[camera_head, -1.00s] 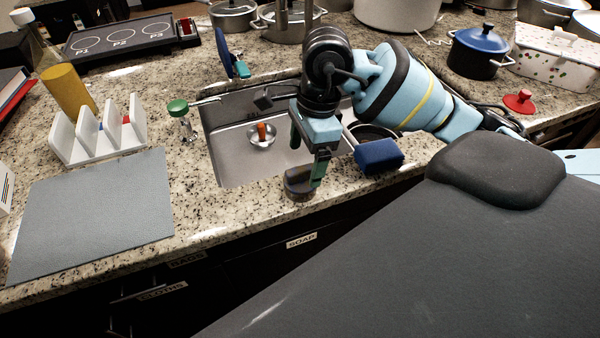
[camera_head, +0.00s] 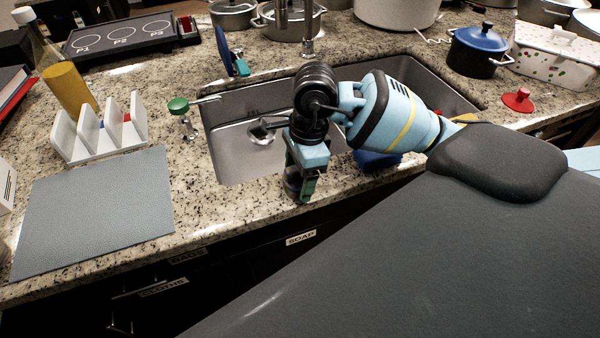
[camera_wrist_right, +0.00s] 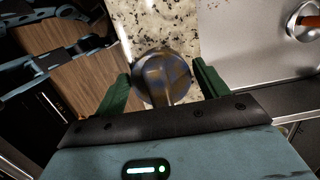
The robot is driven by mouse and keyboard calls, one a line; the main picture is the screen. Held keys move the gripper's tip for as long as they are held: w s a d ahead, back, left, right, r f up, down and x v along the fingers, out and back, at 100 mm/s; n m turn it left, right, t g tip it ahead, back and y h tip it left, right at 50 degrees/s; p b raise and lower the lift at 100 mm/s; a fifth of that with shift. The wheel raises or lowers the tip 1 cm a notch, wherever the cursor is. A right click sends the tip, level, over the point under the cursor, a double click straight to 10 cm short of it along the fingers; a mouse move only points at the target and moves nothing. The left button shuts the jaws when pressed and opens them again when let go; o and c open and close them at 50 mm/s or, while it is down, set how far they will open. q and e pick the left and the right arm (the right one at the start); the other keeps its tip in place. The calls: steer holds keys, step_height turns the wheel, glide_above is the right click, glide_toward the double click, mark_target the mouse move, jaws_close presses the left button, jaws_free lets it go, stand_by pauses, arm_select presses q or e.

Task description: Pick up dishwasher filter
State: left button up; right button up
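The dishwasher filter (camera_head: 292,180), a dark round piece, stands on the granite at the sink's front edge. In the head view my right gripper (camera_head: 301,186) hides much of it. In the right wrist view the filter (camera_wrist_right: 160,72) shows as a round, greyish, partly see-through top with a brownish middle. It lies between the two green fingers of my right gripper (camera_wrist_right: 162,82), which are apart, one on each side. A narrow gap seems to show on both sides, so the gripper is open around it.
The sink (camera_head: 228,160) lies just behind the filter, and the counter's front edge is close in front. A blue sponge (camera_head: 375,160) is partly hidden under my right arm. A green-topped bottle (camera_head: 180,106), white rack (camera_head: 85,150) and grey mat (camera_head: 95,210) are to the left.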

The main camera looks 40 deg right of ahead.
steer(key=c, duration=0.8)
steer(key=shift+r, duration=0.15)
